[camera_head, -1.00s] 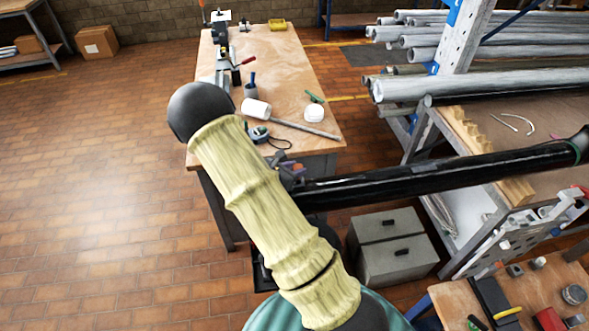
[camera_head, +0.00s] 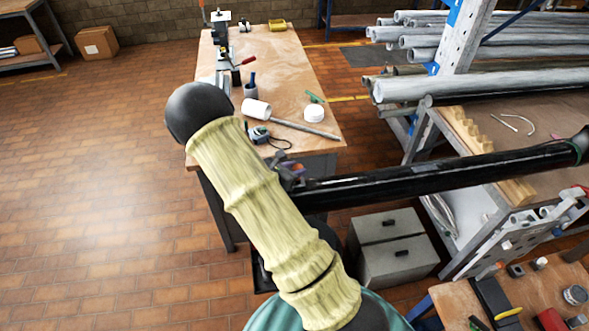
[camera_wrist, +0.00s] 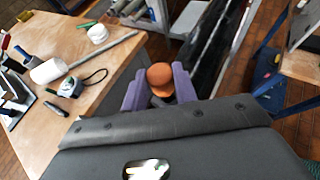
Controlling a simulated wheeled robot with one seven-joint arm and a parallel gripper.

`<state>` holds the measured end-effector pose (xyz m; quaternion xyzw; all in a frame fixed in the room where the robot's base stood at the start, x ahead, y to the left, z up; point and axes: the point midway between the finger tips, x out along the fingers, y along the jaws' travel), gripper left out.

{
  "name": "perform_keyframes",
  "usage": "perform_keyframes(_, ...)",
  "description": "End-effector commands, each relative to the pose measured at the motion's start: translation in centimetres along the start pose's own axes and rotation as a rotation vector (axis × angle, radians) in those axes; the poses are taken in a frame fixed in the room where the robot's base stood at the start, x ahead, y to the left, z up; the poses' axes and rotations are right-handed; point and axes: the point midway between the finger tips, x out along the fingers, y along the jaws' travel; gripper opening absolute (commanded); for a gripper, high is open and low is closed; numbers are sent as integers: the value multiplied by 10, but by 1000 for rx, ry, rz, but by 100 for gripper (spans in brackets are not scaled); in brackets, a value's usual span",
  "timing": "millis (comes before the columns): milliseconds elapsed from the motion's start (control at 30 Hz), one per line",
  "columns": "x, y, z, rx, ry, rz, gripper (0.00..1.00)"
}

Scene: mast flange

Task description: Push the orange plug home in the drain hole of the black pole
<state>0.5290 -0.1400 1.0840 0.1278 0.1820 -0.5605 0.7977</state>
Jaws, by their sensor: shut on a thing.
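The orange plug (camera_wrist: 160,77), with a rounded head, sits between the purple fingers of my gripper (camera_wrist: 160,88) in the wrist view. My gripper is shut on it. The black pole (camera_wrist: 207,62) runs just to the right of the plug in the wrist view. In the head view the black pole (camera_head: 430,176) extends from the shelf at right to behind my arm. A small part of my gripper (camera_head: 290,174) shows there, close to the pole's left end. The drain hole is not visible, and I cannot tell whether the plug touches the pole.
A wooden workbench (camera_head: 285,68) stands behind, carrying a white cylinder (camera_head: 256,109), a tape measure (camera_head: 258,134) and a grey rod. A rack of pipes (camera_head: 450,88) is at right. Grey drawers (camera_head: 392,246) stand below the pole. The floor at left is clear.

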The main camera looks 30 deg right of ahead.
Motion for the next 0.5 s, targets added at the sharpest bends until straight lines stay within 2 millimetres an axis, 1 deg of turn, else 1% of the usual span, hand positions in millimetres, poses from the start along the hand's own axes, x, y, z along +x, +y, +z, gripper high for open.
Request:
perform_keyframes(167, 0, 0, 0, 0, 0, -1, 3)
perform_keyframes(500, 4, -1, -6, 1, -1, -2, 3)
